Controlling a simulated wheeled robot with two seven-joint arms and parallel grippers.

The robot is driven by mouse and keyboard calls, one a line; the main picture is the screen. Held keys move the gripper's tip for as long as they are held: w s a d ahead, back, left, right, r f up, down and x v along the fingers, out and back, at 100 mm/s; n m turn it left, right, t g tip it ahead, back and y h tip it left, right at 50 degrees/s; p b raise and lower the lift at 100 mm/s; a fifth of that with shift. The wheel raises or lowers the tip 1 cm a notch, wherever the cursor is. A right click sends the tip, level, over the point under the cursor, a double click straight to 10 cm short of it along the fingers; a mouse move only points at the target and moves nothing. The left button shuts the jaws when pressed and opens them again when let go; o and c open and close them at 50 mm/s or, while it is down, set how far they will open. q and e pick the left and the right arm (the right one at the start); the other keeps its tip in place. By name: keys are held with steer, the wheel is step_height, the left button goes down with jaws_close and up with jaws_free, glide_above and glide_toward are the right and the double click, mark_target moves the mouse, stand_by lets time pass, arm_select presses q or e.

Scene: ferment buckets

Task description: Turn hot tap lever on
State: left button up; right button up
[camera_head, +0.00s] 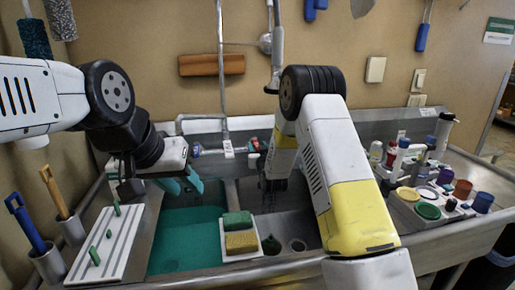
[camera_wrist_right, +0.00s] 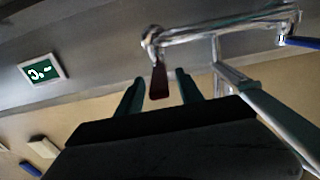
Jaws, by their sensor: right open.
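The tap (camera_head: 228,152) is a metal mixer on the back wall above the sink, with a blue lever (camera_head: 197,150) at left and a red lever (camera_head: 254,144) at right. In the right wrist view, the dark red lever (camera_wrist_right: 158,82) hangs between the two green fingertips of my right gripper (camera_wrist_right: 159,88), which is open; a gap shows on each side and contact cannot be told. The blue lever (camera_wrist_right: 299,42) is at that view's right edge. In the head view my right gripper (camera_head: 272,184) is dark and partly hidden. My left gripper (camera_head: 183,181), with teal fingers apart, is empty over the left basin.
The left basin (camera_head: 180,240) has a green bottom. A tray (camera_head: 243,257) with green and yellow sponges sits on the divider. A white board (camera_head: 107,242) lies at left, beside brush holders (camera_head: 48,266). Bottles and colored pots crowd the right counter (camera_head: 400,245).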

jaws_close()
stand_by(1.4)
